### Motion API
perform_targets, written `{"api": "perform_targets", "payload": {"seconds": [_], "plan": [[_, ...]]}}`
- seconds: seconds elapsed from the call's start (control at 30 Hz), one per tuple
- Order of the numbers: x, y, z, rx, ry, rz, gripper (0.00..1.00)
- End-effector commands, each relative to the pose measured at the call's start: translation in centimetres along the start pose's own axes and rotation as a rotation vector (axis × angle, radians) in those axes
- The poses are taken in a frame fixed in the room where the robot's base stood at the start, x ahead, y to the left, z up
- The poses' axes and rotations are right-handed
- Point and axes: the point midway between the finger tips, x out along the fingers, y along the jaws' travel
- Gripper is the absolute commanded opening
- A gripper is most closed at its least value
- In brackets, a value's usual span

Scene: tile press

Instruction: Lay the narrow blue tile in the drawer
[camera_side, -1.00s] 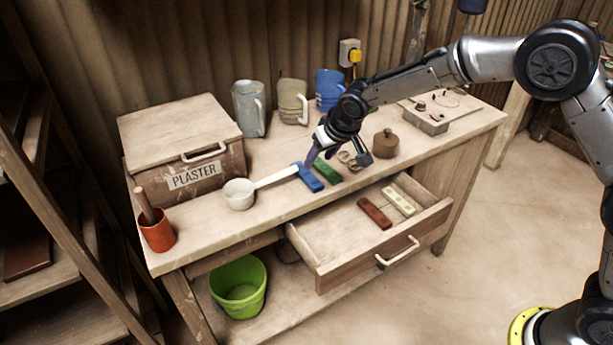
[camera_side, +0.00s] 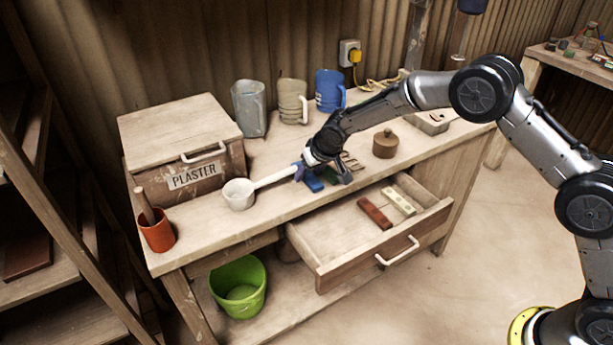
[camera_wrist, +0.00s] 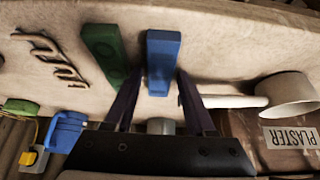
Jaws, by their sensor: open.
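The narrow blue tile (camera_side: 313,183) lies on the bench top near its front edge, partly covered by my gripper in the side view. In the wrist view the blue tile (camera_wrist: 163,50) lies beside a green tile (camera_wrist: 103,47). My gripper (camera_side: 322,173) is open and low over the bench, and in the wrist view its fingers (camera_wrist: 157,85) stand on either side of the blue tile's near end. The open drawer (camera_side: 345,270) holds a red-brown tile (camera_side: 375,213) and a cream tile (camera_side: 399,201), with bare floor to their left.
A white ladle (camera_side: 239,194) lies left of the blue tile, its handle reaching close to it. A brown lidded pot (camera_side: 385,145) stands to the right. The plaster box (camera_side: 190,150) and several mugs stand behind. A green bucket (camera_side: 238,287) sits below.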

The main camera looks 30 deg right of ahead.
Motion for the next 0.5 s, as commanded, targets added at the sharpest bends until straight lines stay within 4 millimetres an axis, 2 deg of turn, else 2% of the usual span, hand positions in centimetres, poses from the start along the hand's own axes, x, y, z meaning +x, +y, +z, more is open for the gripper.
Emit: {"api": "perform_targets", "payload": {"seconds": [0.07,0.1,0.4,0.5], "plan": [[-0.02,0.01,0.00,0.000,0.000,0.000,0.55],[-0.02,0.01,0.00,0.000,0.000,0.000,0.52],[-0.04,0.01,0.03,0.000,-0.001,0.000,0.00],[-0.04,0.01,0.03,0.000,-0.001,0.000,0.00]]}}
